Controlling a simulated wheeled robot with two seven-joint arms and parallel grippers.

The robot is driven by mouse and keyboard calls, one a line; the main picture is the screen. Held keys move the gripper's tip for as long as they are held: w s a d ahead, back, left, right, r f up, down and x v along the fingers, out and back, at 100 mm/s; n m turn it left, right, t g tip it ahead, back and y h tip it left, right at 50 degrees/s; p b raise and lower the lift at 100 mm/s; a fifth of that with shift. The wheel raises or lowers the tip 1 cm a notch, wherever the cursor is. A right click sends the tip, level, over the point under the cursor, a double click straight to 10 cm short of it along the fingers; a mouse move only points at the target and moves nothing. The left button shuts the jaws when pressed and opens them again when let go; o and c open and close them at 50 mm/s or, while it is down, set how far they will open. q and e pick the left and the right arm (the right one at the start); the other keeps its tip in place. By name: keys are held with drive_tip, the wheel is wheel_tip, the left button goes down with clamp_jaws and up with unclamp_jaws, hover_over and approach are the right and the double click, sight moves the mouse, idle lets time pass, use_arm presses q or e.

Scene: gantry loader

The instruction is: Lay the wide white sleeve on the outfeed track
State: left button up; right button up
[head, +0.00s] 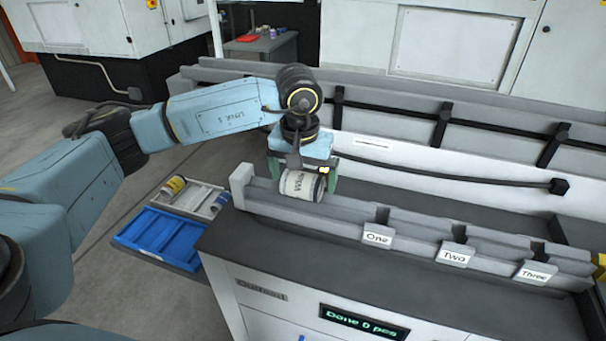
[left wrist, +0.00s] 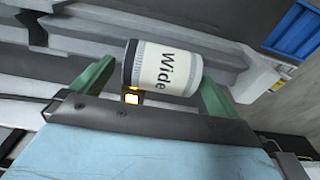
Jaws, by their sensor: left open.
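The wide white sleeve (head: 299,186), a short cylinder marked "Wide" with a dark band at one end, lies on its side at the left part of the grey front track (head: 345,222). It appears to rest on the track, though its underside is hidden. My left gripper (head: 303,174) is right above it, with green fingers open on either side of the sleeve. In the left wrist view the sleeve (left wrist: 168,69) sits between the open fingers (left wrist: 150,88), with gaps visible beside it. My right gripper is not in view.
Signs One (head: 377,236), Two (head: 454,254) and Three (head: 534,273) stand along the front track. A blue tray (head: 163,238) and a grey tray (head: 190,197) with other sleeves are at left. A display (head: 362,323) reads "Done 0 pcs". A dark hose runs behind the track.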

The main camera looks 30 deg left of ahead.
use_arm(q)
wheel_tip(320, 180, up, 19)
drive_tip(key=s+p, duration=0.1)
drive_tip(key=p, duration=0.1)
drive_tip(key=shift+s+d+r+p, duration=0.15)
drive_tip(key=shift+s+d+p, duration=0.05)
drive_tip(key=shift+s+p, duration=0.1)
idle(0.5)
idle(0.7)
